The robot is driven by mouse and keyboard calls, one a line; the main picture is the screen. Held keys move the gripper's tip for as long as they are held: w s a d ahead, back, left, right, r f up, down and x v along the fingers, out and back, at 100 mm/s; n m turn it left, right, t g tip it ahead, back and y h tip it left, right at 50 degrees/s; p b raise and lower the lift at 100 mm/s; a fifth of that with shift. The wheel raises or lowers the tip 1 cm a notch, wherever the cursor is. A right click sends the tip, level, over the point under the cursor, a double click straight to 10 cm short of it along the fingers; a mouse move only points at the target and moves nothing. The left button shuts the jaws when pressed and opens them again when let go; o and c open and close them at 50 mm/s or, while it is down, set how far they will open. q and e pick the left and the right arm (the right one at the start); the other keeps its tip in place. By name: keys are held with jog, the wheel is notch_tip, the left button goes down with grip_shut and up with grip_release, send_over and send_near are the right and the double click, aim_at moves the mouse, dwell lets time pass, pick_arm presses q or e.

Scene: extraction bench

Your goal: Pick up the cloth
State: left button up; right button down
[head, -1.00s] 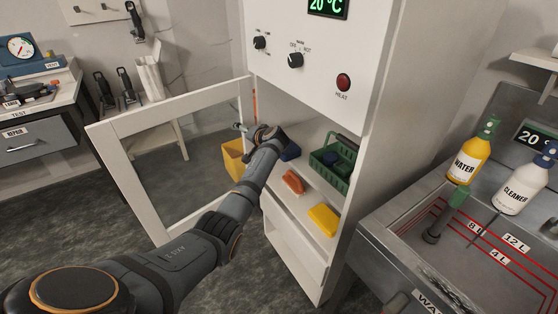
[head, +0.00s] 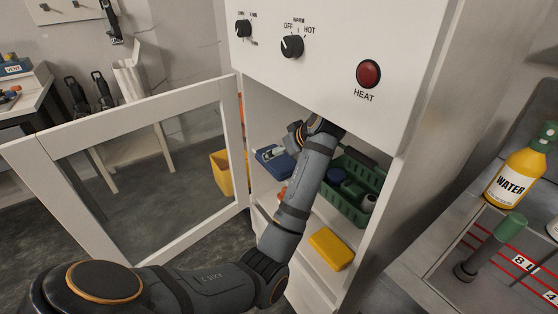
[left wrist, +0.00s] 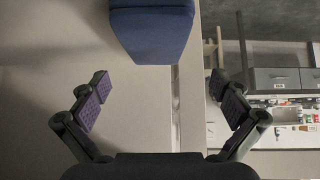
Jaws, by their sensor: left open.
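A dark blue, soft-edged thing (head: 272,162), which looks like the folded cloth, lies on the cabinet shelf left of my arm. It also shows at the top of the left wrist view (left wrist: 152,30), beyond the fingertips and apart from them. My left gripper (left wrist: 162,90) is open and empty, its purple-padded fingers spread wide. In the head view my left arm reaches into the open cabinet, and its fingers are hidden behind the wrist and the cabinet front. My right gripper is out of view.
A green basket (head: 345,205) with bottles stands right of my arm, close to it. A yellow block (head: 331,249) and a mostly hidden orange-red thing (head: 281,194) lie on the shelf. The cabinet door (head: 47,190) stands open at left. The control panel (head: 330,50) overhangs the opening.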

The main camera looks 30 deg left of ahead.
aim_at(278, 158)
pick_arm(q)
jog(key=shift+w+a+f, duration=0.2)
jog(key=shift+a+f, duration=0.25)
jog(key=shift+w+a+f, duration=0.15)
jog(key=shift+f, duration=0.05)
jog(key=x, duration=0.4)
jog(key=shift+w+f, duration=0.2)
jog(key=shift+f, duration=0.3)
jog(key=shift+w+f, duration=0.1)
jog(key=shift+f, duration=0.1)
jog(key=c, duration=0.9)
jog(key=shift+c, duration=1)
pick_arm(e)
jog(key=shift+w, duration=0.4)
